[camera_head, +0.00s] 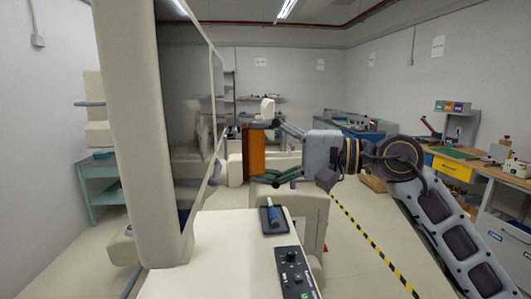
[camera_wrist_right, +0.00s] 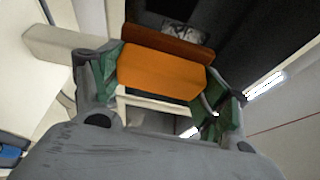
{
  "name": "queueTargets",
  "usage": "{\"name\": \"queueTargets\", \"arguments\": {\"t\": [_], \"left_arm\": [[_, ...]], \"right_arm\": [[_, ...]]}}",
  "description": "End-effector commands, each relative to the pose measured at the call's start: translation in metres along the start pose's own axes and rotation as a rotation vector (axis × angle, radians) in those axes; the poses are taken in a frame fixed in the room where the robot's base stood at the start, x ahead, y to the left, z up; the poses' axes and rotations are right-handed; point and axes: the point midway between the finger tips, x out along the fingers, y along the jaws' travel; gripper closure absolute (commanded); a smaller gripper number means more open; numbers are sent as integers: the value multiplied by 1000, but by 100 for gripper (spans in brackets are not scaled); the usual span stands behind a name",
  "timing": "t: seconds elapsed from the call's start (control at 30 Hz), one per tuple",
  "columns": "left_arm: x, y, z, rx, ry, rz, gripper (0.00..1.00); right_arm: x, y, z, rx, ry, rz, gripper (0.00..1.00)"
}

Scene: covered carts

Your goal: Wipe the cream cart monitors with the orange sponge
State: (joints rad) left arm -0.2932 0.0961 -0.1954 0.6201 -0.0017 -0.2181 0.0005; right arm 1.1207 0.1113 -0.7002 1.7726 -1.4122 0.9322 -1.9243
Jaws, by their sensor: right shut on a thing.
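A cream cart (camera_head: 215,255) stands close in front of me. Its large monitor (camera_head: 140,120) rises at the left of the head view, with the dark glossy screen (camera_head: 188,95) seen at a steep angle. My right gripper (camera_head: 262,152) is shut on the orange sponge (camera_head: 254,158) and holds it upright to the right of the screen. In the right wrist view the sponge (camera_wrist_right: 160,76) spans between the green fingers, before a dark surface (camera_wrist_right: 262,30). I cannot tell whether the sponge touches the screen. My left gripper is out of view.
A dark tray with a blue item (camera_head: 273,215) and a black control panel (camera_head: 292,272) are on the cart top. More cream equipment (camera_head: 312,205) stands behind. Workbenches (camera_head: 490,172) line the right wall. A teal shelf (camera_head: 100,168) stands left. Open floor (camera_head: 350,270) lies to the right.

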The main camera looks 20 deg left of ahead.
Motion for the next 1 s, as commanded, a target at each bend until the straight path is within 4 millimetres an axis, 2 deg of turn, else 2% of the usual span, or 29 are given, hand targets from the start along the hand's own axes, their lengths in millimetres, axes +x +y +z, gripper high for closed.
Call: {"name": "queueTargets", "arguments": {"t": [0.27,0.57,0.9,1.0], "left_arm": [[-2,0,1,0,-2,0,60],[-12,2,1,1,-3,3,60],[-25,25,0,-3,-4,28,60],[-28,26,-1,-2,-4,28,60]], "right_arm": [[4,0,2,0,-1,1,47],[19,-2,8,0,0,0,47],[41,-1,17,1,0,0,47],[47,-1,19,1,-1,1,47]]}}
